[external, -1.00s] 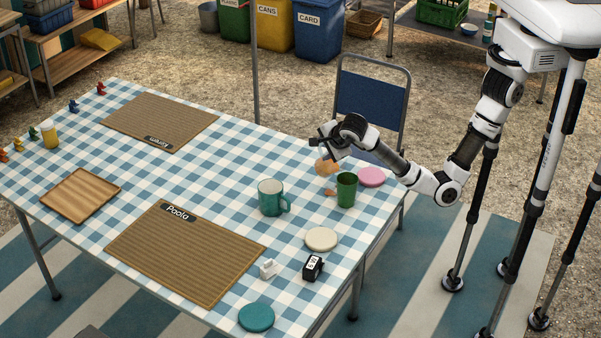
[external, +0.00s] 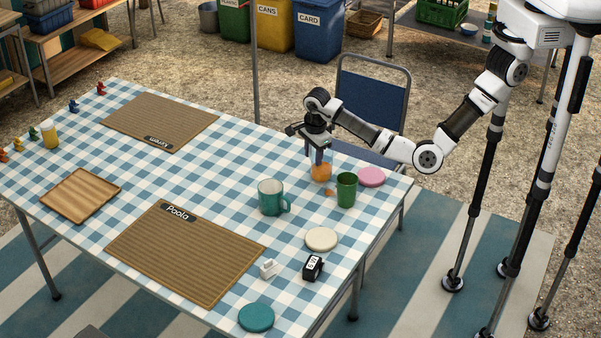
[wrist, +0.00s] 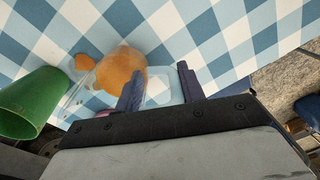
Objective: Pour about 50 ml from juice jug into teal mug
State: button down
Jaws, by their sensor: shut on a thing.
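The juice jug (external: 321,172) is clear with orange juice in its lower part. It looks near upright at the table's far right side; I cannot tell whether its base touches the cloth. My gripper (external: 319,153) is above it, pointing down and shut on the jug. In the wrist view the juice (wrist: 121,69) shows left of the fingers (wrist: 160,84), with clear jug material between them. The teal mug (external: 270,198) stands upright in front and left of the jug, apart from it, handle to the right. Its contents are not clear.
A green cup (external: 346,190) stands close right of the jug. A small orange patch (external: 329,192) lies on the cloth beside them. A pink disc (external: 371,177), cream disc (external: 321,239) and black box (external: 313,267) are nearby. The cloth left of the jug is clear.

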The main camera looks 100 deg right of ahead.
jog(key=shift+w+d+f+y, duration=0.1)
jog(key=shift+d+f+y, duration=0.15)
jog(key=shift+y, duration=0.15)
